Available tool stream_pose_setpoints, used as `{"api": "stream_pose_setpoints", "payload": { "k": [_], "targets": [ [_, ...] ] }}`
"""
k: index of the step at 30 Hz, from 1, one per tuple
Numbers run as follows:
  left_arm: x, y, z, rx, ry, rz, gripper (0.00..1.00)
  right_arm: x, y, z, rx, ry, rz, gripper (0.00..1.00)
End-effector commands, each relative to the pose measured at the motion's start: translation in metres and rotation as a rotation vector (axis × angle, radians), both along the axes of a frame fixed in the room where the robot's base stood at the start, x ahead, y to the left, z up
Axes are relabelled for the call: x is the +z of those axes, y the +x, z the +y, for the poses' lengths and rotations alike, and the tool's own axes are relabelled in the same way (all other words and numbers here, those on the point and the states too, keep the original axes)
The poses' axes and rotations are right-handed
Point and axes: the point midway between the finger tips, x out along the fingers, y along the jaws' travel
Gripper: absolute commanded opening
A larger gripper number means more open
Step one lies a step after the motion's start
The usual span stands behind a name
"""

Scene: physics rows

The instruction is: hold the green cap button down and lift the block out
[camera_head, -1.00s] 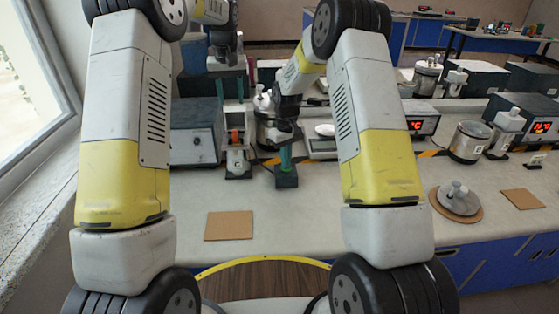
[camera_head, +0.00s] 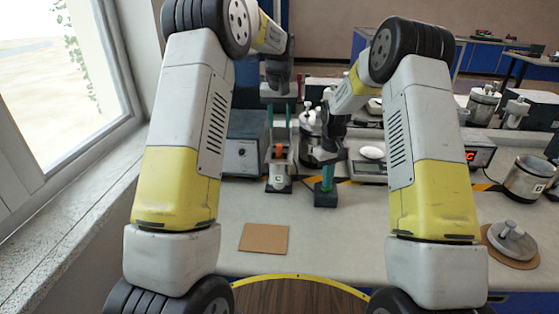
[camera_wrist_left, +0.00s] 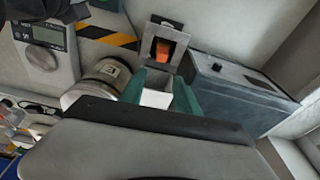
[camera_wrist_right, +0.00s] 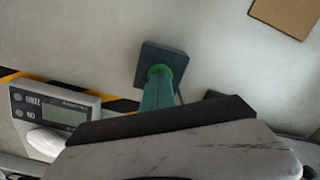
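The green cap button (camera_wrist_right: 160,72) sits on a dark square base (camera_head: 325,200) on the bench. My right gripper (camera_head: 327,175) stands upright over it. Its teal fingertips look closed together and rest on the cap, with a green rim showing around them in the right wrist view. An orange block (camera_wrist_left: 163,47) sits inside a grey square frame, in the upright holder marked C (camera_head: 278,181). My left gripper (camera_head: 279,122) is just above this holder with its teal fingers apart. A white patch (camera_wrist_left: 157,98) shows between those fingers; I cannot tell whether they touch it.
A grey box (camera_head: 245,148) stands close on the left of the holder. A scale (camera_head: 370,168) and a metal jar (camera_wrist_left: 105,78) stand nearby. A brown square mat (camera_head: 264,238) lies on clear bench in front.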

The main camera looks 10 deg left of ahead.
Motion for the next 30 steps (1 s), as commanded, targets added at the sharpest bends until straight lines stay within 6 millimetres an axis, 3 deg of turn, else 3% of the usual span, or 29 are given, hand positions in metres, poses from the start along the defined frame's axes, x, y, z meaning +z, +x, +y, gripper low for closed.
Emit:
{"api": "stream_pose_setpoints", "payload": {
  "k": [21,30],
  "targets": [
    [-0.043,-0.001,0.000,0.000,0.001,0.002,0.38,-0.001,0.000,0.000,0.000,-0.001,0.002,0.00],
    [-0.049,-0.002,0.000,0.000,0.000,0.001,0.38,-0.001,0.000,-0.001,0.000,-0.001,0.002,0.00]
  ]
}}
